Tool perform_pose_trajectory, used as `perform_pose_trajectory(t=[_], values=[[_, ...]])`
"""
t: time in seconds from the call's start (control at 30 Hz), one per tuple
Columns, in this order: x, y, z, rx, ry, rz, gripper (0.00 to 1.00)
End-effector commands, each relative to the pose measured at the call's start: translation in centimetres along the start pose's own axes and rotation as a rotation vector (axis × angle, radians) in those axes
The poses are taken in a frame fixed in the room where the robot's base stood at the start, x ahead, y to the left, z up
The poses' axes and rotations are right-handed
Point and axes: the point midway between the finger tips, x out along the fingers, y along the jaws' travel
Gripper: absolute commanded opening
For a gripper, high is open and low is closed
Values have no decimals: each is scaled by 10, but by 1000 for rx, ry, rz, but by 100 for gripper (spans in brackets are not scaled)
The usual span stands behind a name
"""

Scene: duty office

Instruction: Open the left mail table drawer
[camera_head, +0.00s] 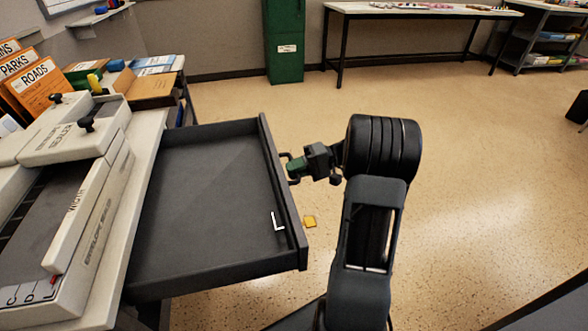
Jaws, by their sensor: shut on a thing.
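The left mail table drawer (200,205) is a dark grey, shallow tray pulled well out from under the mail table (147,180). It looks empty inside, and a white "L" mark shows near its front edge. My gripper (293,169) is at the outer face of the drawer front, shut on the drawer handle (291,180). The handle is small and dark, and the fingers partly hide it. My arm reaches in from the lower right.
An envelope sealer (75,150) stands on the table, with orange folders (38,80) behind it. A green cabinet (284,40) and a long table (420,12) stand at the back. The floor right of my arm is clear.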

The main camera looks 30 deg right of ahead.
Motion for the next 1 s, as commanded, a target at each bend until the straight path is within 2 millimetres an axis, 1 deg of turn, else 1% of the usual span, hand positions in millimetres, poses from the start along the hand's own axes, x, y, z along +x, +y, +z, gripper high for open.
perform_pose_trajectory(t=[0.17, 0.2, 0.43, 0.67, 0.77, 0.87, 0.97, 1.0], values=[[0, 1, 1, 3, -3, 1, 0], [0, 1, 1, 3, -3, 1, 16], [0, 1, 0, 2, 0, 1, 38], [-1, 0, 0, 1, 2, 1, 39], [-6, 0, 0, 1, 3, 1, 39], [-19, -1, 0, 1, 5, 2, 39], [-38, -2, 0, 2, 6, 2, 39], [-47, -2, 0, 2, 6, 1, 39]])
